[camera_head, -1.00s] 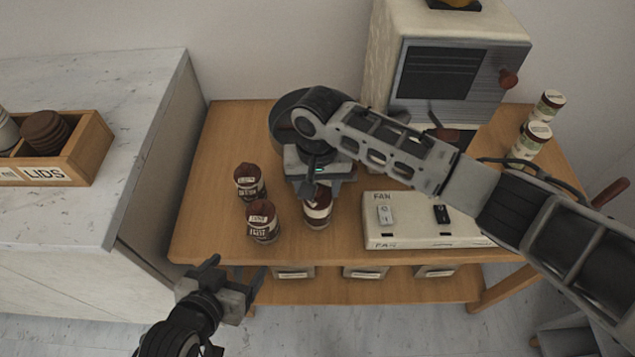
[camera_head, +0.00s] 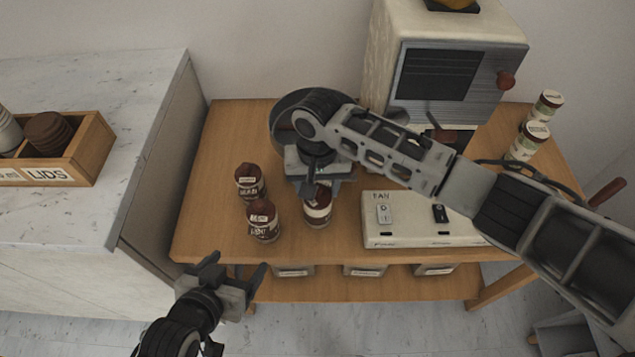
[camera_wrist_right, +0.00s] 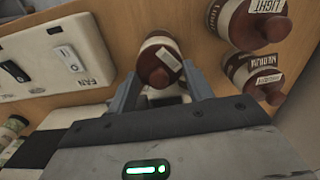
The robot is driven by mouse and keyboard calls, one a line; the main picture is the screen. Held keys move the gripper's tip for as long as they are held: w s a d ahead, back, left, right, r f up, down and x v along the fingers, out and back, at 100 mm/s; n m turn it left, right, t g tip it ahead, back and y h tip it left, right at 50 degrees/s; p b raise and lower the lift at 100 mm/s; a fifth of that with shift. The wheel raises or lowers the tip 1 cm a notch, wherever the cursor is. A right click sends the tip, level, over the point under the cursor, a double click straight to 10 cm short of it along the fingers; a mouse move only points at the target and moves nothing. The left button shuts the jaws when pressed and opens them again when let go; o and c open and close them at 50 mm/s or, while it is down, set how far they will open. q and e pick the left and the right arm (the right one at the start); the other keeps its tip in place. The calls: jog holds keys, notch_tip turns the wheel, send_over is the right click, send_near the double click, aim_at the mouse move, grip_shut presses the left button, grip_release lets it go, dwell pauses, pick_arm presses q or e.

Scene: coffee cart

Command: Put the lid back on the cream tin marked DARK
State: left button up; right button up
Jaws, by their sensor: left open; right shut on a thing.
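Three cream tins with brown knobbed lids stand on the wooden cart. The LIGHT tin (camera_head: 264,224) is at the front, and the MEDIUM tin (camera_head: 250,184) is behind it. Both also show in the right wrist view, LIGHT (camera_wrist_right: 240,22) and MEDIUM (camera_wrist_right: 252,72). The third tin (camera_head: 318,212) stands to their right; its tag is too small to read. My right gripper (camera_wrist_right: 161,80) is shut on that tin's brown lid (camera_wrist_right: 154,66), at the tin's top. I cannot tell whether the lid is fully seated. My left gripper (camera_head: 237,266) is open and empty before the cart's front edge.
A FAN switch box (camera_head: 410,232) lies right of the third tin. A grinder-like machine (camera_head: 455,75) stands behind, with two light canisters (camera_head: 528,141) at the right. A wooden LIDS box (camera_head: 85,160) sits on the marble counter (camera_head: 120,100) at left. The cart's left rear is clear.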

dwell(0.3)
jog(key=o, duration=1.5)
jog(key=shift+r, duration=0.1)
jog(key=shift+r, duration=3.4)
grip_shut()
jog(key=shift+f, duration=0.2)
